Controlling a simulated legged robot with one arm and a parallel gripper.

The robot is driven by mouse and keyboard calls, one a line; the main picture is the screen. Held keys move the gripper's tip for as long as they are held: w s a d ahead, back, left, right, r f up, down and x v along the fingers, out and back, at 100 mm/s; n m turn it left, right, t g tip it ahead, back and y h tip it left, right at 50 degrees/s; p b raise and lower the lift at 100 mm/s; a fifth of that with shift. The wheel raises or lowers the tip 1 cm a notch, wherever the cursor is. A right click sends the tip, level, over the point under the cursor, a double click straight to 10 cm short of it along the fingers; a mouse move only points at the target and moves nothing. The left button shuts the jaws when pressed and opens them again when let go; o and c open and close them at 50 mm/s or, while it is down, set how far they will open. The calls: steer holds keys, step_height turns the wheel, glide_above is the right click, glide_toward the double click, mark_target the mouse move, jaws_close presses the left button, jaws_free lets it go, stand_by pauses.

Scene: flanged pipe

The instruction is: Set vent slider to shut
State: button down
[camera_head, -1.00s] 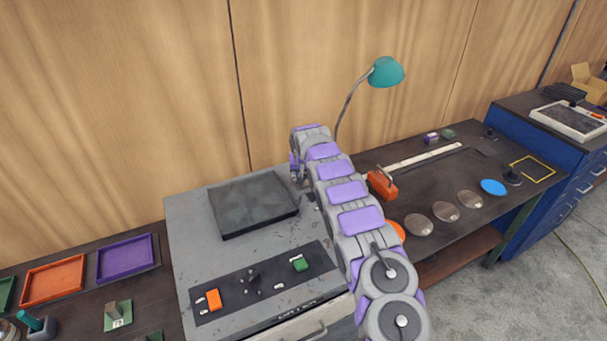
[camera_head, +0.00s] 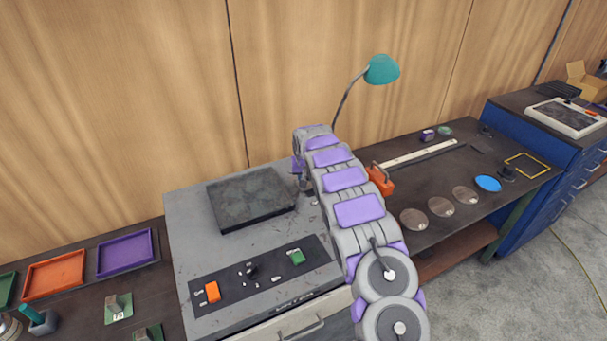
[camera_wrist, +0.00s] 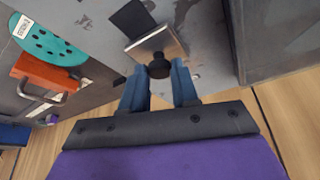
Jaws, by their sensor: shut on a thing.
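In the wrist view, the vent slider shows as a metal plate (camera_wrist: 152,42) with a black knob (camera_wrist: 159,68) at its edge. A dark opening (camera_wrist: 132,18) lies beside the plate, uncovered. My gripper (camera_wrist: 161,72) has its two blue fingers on either side of the knob, shut on it. In the head view, my gripper (camera_head: 302,180) is at the right rear of the grey workbench cabinet, partly hidden by my arm. The slider and knob cannot be made out there.
The head view shows a dark square plate (camera_head: 250,200), a control panel (camera_head: 235,288) and a teal lamp (camera_head: 382,70).

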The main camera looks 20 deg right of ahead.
mark_target(310, 189)
steer(key=shift+s, duration=1.7)
steer(key=shift+s+p, duration=0.25)
steer(key=shift+p, duration=0.05)
steer(key=shift+d+f, duration=0.1)
steer(key=shift+s+f, duration=0.1)
steer(key=c, duration=1.2)
jaws_free()
steer(key=shift+o, duration=1.3)
steer(key=shift+s+r, duration=0.2)
steer(key=shift+r, duration=0.05)
steer(key=shift+o, duration=0.5)
steer(key=shift+w, duration=0.1)
steer(key=p+v, duration=0.1)
steer(key=v, duration=1.6)
